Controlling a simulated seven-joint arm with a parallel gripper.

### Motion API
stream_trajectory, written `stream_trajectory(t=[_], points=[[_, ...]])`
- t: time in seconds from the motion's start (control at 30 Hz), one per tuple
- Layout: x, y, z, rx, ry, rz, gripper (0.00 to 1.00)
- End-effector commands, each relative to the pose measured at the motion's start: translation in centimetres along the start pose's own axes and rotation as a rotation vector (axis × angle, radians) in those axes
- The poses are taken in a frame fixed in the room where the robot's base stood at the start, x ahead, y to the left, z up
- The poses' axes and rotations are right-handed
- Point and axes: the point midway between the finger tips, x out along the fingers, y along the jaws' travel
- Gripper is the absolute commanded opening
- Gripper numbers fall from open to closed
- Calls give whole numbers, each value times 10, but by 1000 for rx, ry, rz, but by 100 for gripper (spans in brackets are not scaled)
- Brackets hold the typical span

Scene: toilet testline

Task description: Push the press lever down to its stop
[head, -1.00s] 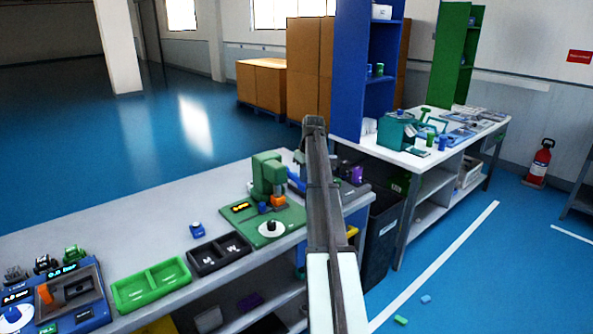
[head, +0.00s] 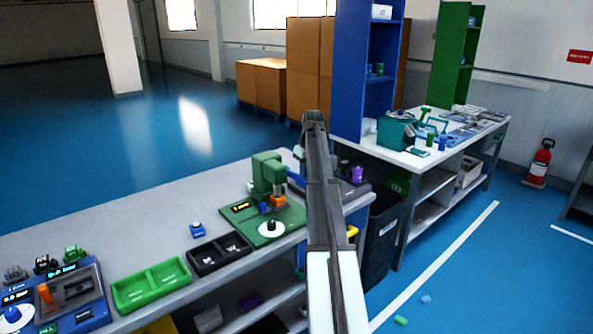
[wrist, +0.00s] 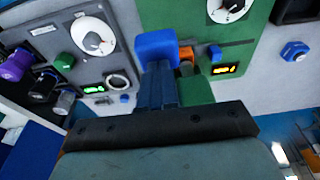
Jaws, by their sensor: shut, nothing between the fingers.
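The green press (head: 266,172) stands on its green base on the near bench in the head view, with an orange part under its head. Its blue lever (head: 295,179) sticks out to the right and is partly hidden behind my arm. In the wrist view the blue lever end (wrist: 155,45) shows just beyond the fingers of my gripper (wrist: 158,85). The fingers are shut and empty, close to the lever. I cannot tell whether they touch it.
A green tray (head: 185,273) and a black tray (head: 193,263) lie left of the press, with a small blue button box (head: 197,230) behind. A grey station (wrist: 85,60) with dials and a purple knob (wrist: 17,65) lies beside the lever.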

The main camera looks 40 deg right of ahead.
Motion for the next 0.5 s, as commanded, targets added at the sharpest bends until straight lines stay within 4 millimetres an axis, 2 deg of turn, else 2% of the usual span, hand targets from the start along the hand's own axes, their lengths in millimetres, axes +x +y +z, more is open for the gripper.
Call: stream_trajectory(t=[0.5], points=[[-41,1,-8,1,-1,0,0]])
